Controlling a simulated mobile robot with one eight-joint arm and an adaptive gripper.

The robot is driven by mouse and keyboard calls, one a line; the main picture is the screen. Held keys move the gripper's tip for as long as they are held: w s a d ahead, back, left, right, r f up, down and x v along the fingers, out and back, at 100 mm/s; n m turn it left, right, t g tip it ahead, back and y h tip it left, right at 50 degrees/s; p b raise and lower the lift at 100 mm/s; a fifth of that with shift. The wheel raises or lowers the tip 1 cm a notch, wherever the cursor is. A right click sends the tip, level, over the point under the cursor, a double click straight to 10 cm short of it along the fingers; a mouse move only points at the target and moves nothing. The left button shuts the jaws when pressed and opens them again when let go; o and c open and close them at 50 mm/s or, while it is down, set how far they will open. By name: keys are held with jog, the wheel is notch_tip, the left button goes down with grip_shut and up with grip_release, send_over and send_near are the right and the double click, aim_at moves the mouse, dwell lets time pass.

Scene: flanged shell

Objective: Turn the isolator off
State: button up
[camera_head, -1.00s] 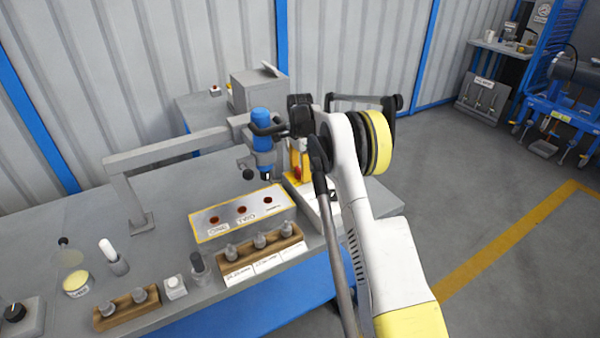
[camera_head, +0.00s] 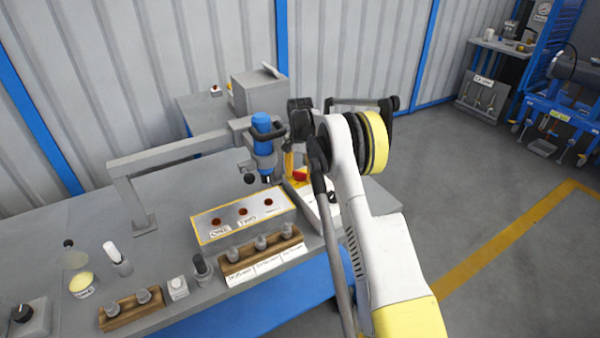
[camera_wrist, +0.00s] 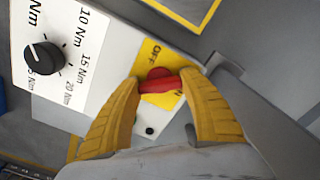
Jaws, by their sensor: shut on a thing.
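The isolator's red handle (camera_wrist: 160,85) sits on a yellow plate (camera_wrist: 151,55) in the wrist view. "OFF" is printed above the handle, and lettering by its right end is partly covered. The handle lies roughly sideways in the picture. My gripper (camera_wrist: 158,80) has its two yellow fingers closed on the handle's ends, one at each side. In the head view the red handle (camera_head: 299,175) shows beside the blue tool, and my wrist and arm hide much of the isolator.
A white panel with a black torque dial (camera_wrist: 43,58) adjoins the isolator plate. A blue tool (camera_head: 262,135) on a grey arm stands close left of my gripper. A box with red-brown holes (camera_head: 243,212) and wooden racks (camera_head: 262,247) occupy the bench front.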

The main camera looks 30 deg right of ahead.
aim_at(300, 172)
jog(key=n+p, duration=0.1)
jog(key=n, duration=0.4)
jog(key=shift+n, duration=2.5)
jog(key=o, duration=1.2)
notch_tip(300, 172, up, 12)
